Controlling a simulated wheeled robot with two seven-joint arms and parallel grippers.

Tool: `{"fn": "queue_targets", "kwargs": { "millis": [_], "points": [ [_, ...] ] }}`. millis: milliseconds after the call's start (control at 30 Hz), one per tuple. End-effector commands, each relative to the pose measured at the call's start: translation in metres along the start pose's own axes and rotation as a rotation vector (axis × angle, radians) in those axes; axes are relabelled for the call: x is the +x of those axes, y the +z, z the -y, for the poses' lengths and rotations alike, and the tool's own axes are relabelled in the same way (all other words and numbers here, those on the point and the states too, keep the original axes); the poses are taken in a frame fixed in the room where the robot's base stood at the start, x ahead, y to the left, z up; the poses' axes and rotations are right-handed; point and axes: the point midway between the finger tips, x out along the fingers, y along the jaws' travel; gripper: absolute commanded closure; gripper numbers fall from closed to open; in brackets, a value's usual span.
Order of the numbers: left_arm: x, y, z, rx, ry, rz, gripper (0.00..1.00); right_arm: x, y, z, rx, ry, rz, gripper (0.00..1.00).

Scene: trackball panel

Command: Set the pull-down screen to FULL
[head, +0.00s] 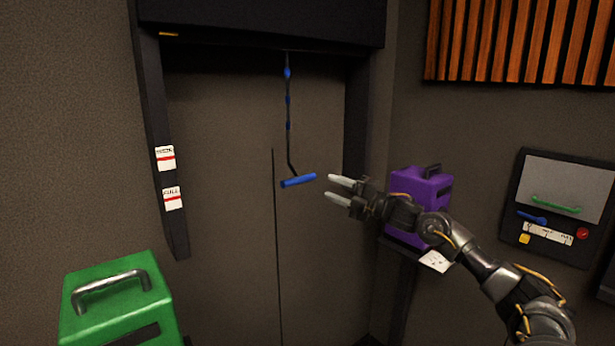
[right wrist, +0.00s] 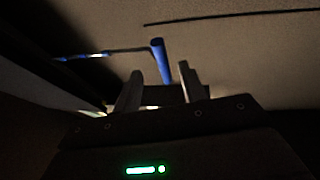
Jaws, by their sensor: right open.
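A blue T-shaped pull handle (head: 298,180) hangs on a dark cord with blue beads (head: 288,100) from the black screen housing (head: 260,22). The handle is slightly tilted. The left frame post carries a FULL label (head: 173,197) with a red line, and another label (head: 165,158) above it. My right gripper (head: 335,188) is open and just right of the handle, fingers pointing at it, with a small gap. In the right wrist view the handle (right wrist: 161,60) shows beyond and between the two open fingers (right wrist: 158,88). My left gripper is not in view.
A green box (head: 115,300) with a metal handle stands at the lower left. A purple box (head: 418,190) sits on a stand behind my right arm. A wall panel (head: 565,205) with controls is at the right. The space below the pull handle looks clear.

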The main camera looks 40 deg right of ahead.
Motion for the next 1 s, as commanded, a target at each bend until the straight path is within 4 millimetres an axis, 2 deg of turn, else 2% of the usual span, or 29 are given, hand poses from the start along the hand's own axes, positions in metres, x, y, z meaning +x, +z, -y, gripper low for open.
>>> {"fn": "queue_targets", "kwargs": {
  "millis": [67, 400, 533, 700, 1000],
  "points": [
    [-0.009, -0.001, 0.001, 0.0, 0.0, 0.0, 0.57, 0.012, 0.0, -0.006, 0.0, 0.004, 0.0, 0.59],
    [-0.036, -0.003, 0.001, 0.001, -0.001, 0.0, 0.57, 0.064, 0.0, -0.006, 0.002, 0.003, 0.0, 0.59],
    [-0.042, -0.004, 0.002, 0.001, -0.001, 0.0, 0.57, 0.079, 0.001, -0.004, 0.002, 0.002, 0.001, 0.59],
    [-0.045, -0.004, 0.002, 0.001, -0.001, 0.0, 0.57, 0.089, 0.0, -0.001, 0.0, -0.001, 0.0, 0.59],
    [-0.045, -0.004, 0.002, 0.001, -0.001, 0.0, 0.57, 0.09, 0.0, 0.0, 0.0, -0.002, 0.0, 0.59]
  ]
}}
